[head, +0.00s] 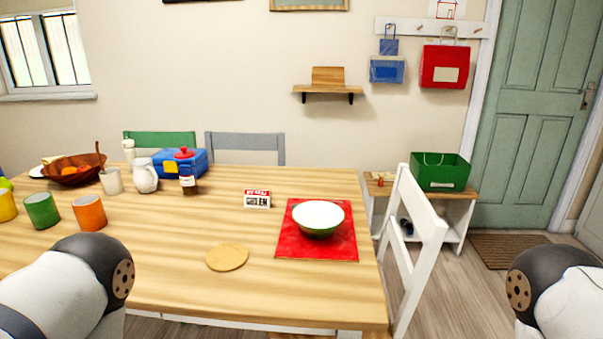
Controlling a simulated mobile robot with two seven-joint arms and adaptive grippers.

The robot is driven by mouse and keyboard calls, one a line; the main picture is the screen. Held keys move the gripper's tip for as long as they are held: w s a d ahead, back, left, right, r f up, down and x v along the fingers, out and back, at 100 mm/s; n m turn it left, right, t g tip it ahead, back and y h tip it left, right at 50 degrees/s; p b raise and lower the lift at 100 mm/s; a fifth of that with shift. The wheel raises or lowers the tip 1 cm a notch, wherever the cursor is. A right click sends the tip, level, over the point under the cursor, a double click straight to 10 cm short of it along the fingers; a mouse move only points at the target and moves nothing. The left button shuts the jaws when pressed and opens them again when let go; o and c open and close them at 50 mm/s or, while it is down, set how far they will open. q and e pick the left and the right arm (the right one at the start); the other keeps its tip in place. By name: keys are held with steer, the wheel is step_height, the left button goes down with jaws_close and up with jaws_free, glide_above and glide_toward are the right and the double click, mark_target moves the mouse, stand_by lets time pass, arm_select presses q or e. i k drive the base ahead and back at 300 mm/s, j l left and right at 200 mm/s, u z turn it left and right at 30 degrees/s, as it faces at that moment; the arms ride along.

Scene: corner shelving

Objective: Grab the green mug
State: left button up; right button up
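The green mug (42,210) stands upright on the wooden table at the far left, between a yellow mug (7,204) and an orange mug (89,213). No handle shows clearly on it. My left arm comes in at the lower left, in front of and below the mugs, and its gripper is out of view. My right arm is at the lower right edge, over the floor, and its gripper is out of view too.
The table (190,265) holds a green-white bowl (318,218) on a red mat (290,248), a round wooden coaster (227,257), a white pitcher (145,175), a blue box (198,160) and a fruit bowl (68,177). A white chair (426,225) stands right.

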mark_target(41, 209)
steer(key=u, duration=1.6)
